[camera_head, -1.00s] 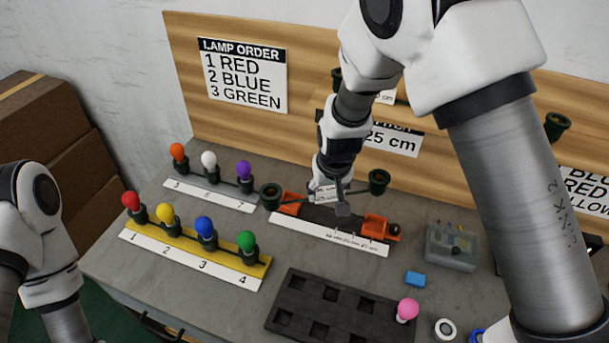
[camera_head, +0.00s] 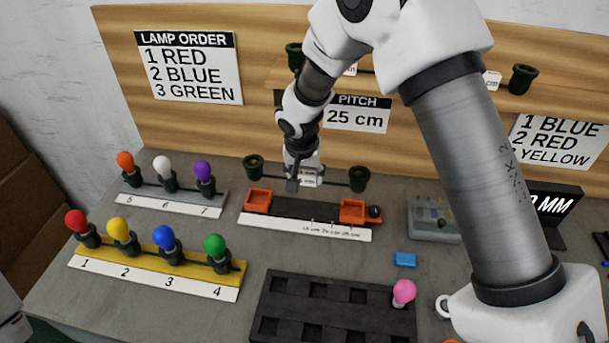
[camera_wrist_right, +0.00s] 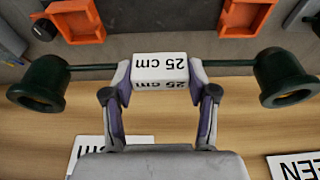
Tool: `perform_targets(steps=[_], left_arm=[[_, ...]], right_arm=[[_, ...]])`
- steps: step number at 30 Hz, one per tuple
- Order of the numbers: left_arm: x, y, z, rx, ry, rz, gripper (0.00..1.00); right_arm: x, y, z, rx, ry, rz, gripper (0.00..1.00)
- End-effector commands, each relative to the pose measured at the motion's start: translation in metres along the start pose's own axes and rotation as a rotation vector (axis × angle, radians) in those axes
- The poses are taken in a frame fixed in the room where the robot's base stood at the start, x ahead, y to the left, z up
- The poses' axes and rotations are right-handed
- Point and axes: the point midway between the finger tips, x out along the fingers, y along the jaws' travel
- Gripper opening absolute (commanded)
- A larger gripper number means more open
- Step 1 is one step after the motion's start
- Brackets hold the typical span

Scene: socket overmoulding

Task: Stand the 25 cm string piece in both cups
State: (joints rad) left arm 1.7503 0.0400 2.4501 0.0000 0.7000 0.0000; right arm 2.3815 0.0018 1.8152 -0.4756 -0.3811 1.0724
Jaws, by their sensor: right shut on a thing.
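The 25 cm string piece, a dark rod with a white "25 cm" block (camera_wrist_right: 160,68) at its middle and a green socket at each end, is held level by my right gripper (camera_head: 302,180). The right wrist view shows the gripper's fingers (camera_wrist_right: 160,90) shut on the block. The left socket (camera_head: 254,167) and right socket (camera_head: 358,178) hang above and behind the fixture. The fixture carries an orange left cup (camera_head: 258,201) and an orange right cup (camera_head: 353,211), both empty. My left gripper is not in view.
Bulbs stand on a yellow rack (camera_head: 160,262) and a grey rack (camera_head: 172,196) at left. A black tray (camera_head: 330,310) with a pink bulb (camera_head: 403,291) is in front. A blue block (camera_head: 405,260) and a clear box (camera_head: 435,220) lie to the right. The signed board stands behind.

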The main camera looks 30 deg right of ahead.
Motion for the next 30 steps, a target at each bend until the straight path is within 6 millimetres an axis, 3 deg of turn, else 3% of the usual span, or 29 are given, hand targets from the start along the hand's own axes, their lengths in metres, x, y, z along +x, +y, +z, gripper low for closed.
perform_targets(steps=[13, 30], left_arm=[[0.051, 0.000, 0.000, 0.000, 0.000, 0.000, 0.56], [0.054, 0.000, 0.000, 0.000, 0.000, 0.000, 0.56]], right_arm=[[0.052, 0.000, 0.015, -0.001, 0.000, -0.001, 0.19], [0.056, -0.001, 0.016, -0.001, 0.000, -0.001, 0.19]])
